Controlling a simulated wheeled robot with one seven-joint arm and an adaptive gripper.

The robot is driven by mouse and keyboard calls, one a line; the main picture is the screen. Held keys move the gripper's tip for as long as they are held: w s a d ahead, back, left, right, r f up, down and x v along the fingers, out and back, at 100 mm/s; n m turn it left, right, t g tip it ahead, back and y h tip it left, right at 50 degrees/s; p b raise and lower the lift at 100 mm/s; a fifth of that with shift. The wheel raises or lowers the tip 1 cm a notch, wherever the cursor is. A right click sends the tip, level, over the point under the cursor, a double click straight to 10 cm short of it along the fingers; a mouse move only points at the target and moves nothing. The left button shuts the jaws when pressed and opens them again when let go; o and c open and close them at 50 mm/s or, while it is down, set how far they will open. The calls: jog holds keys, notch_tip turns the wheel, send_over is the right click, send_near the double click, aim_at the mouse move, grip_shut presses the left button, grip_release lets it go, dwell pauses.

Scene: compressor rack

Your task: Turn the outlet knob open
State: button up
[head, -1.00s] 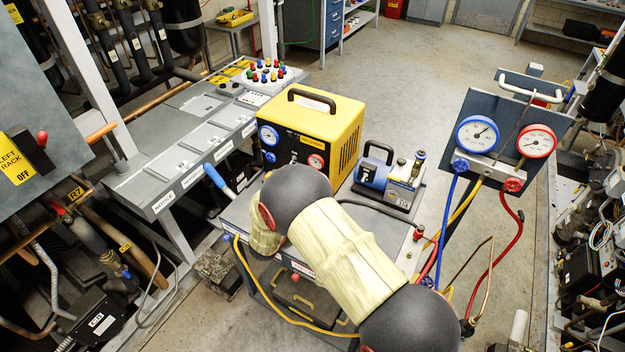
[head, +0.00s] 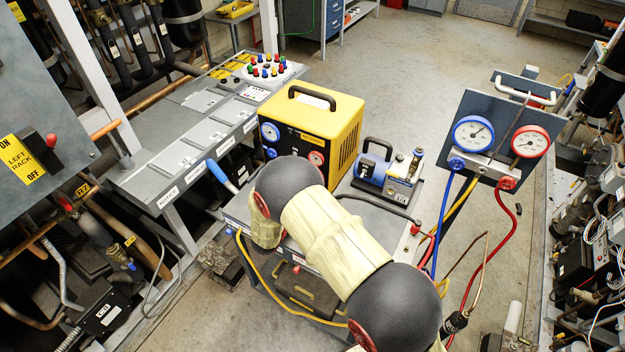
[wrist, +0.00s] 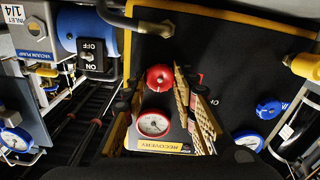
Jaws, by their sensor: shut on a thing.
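The yellow and black recovery machine (head: 345,118) stands on a grey cart. In the wrist view its black front (wrist: 240,70) appears upside down, with a red knob (wrist: 160,77) near a red-rimmed gauge (wrist: 153,124). I take the red knob to be the outlet knob; no outlet label is readable. My gripper (wrist: 158,84) has its two fingers on either side of the red knob and is shut on it. In the head view my arm hides the gripper and the red knob.
A blue knob (wrist: 269,109) and blue-rimmed gauge (wrist: 248,140) sit on the same front. A blue vacuum pump (head: 388,178) stands beside the machine. A gauge panel (head: 500,110) with blue, yellow and red hoses is at right. Floor behind is clear.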

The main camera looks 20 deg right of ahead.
jog(key=o, duration=1.2)
jog(key=shift+c, duration=0.2)
jog(key=v, duration=1.2)
